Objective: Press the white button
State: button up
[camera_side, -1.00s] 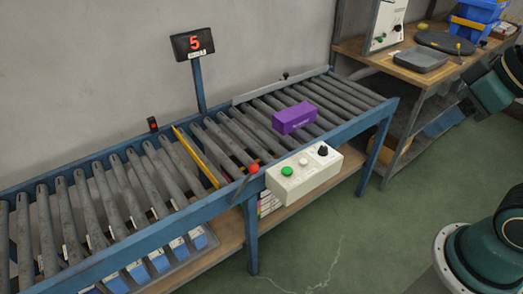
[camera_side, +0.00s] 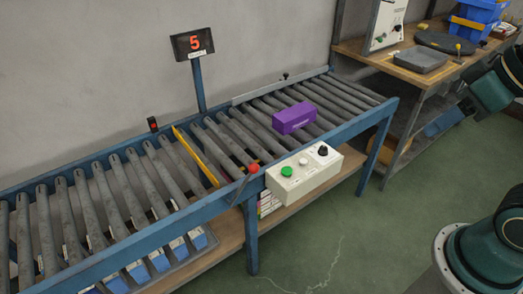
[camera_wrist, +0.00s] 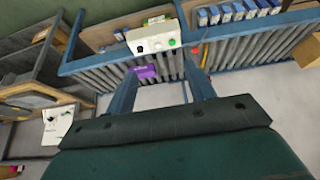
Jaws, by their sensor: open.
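The white button (camera_side: 303,161) is a small round cap on a cream control box (camera_side: 289,187) fixed to the near side of the roller conveyor. It sits between a green button (camera_side: 287,171) and a black knob (camera_side: 323,150). The control box also shows in the wrist view (camera_wrist: 147,34), with the white button (camera_wrist: 157,46) small on its face. My gripper (camera_wrist: 161,66) is open and empty in the wrist view, its two fingers wide apart. The control box appears beyond the fingertips, apart from them. In the side view my arm is at the right edge, away from the box.
A purple box (camera_side: 294,118) lies on the rollers behind the control box. A red-knobbed lever (camera_side: 253,169) stands just left of it. A yellow bar (camera_side: 197,157) crosses the rollers. A workbench (camera_side: 429,75) stands at the back right. Floor in front of the conveyor is clear.

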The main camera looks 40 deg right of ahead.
jog(key=shift+w, duration=0.15)
jog(key=c, duration=1)
jog(key=shift+w+r, duration=0.15)
grip_shut()
jog(key=w+d+f+g, duration=0.1)
jog(key=w+f+g, duration=0.1)
jog(key=w, duration=0.8)
jog(key=w+d+f+g, duration=0.1)
jog(key=w, duration=0.9)
jog(key=w+d+f+g, duration=0.1)
jog(key=w+f+g, duration=0.2)
jog(key=w+f, duration=1)
notch_tip(320, 180, down, 5)
jog(key=shift+w+d+r, duration=0.15)
jog(key=shift+w+d, duration=0.2)
